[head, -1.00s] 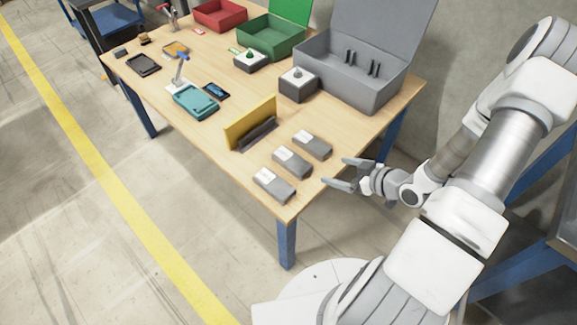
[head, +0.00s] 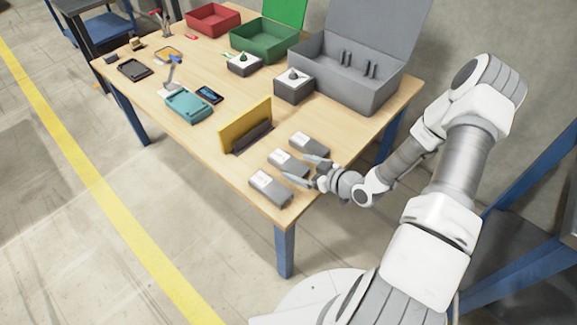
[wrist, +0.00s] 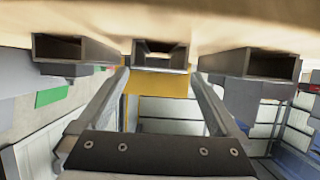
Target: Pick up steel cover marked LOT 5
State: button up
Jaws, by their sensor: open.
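Three grey steel covers with white labels lie in a row at the table's near right corner: a back one (head: 309,143), a middle one (head: 287,160) and a front one (head: 269,186). The lettering is too small to read, so I cannot tell which is LOT 5. My gripper (head: 306,170) is open and empty at the right end of the middle cover, with its fingers spread towards either side of it. In the wrist view the covers show open hollow ends, and the middle cover (wrist: 160,48) sits between my fingers (wrist: 160,78); the other two lie outside them.
A yellow upright plate in a dark holder (head: 245,127) stands just behind the covers. A grey open box (head: 350,85) and a small grey box with a knob (head: 293,86) stand farther back. The table (head: 220,165) is bare left of the covers.

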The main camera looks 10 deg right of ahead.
aim_at(290, 163)
jog(key=b+x, duration=0.1)
jog(key=x, duration=0.4)
jog(key=shift+w, duration=0.2)
grip_shut()
dwell(0.3)
